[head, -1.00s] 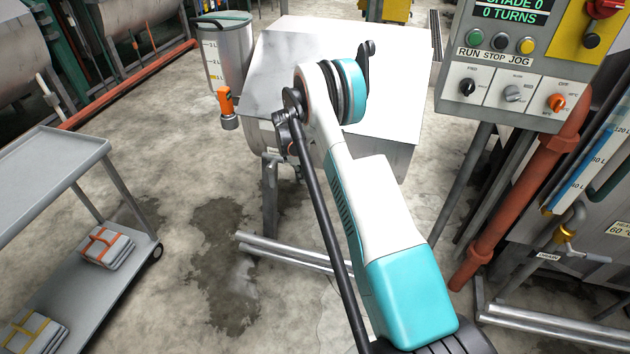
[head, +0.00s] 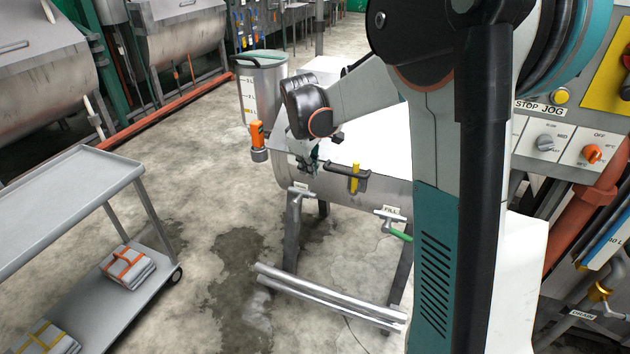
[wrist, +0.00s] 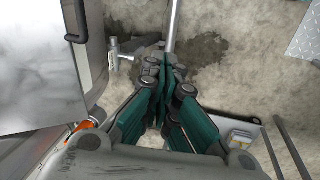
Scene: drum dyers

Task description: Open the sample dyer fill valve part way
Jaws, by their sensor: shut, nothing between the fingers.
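The sample dyer (head: 345,185) is a small steel drum with a pale flat top in the middle of the head view. Its fill valve (head: 390,216) has a pale lever under a FILL label, with a green hose below. A second valve (head: 300,192) with a small label is at the drum's left end. My gripper (head: 308,165) is by the drum's front left, apart from the fill valve. In the wrist view my gripper (wrist: 165,75) is shut and empty. A valve fitting (wrist: 113,55) shows left of the fingertips; I cannot tell which valve it is.
A black handle with a yellow part (head: 355,178) sticks out between the valves. A grey trolley (head: 75,190) stands left. Steel rails (head: 325,295) lie low in front. Wet floor between is clear.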

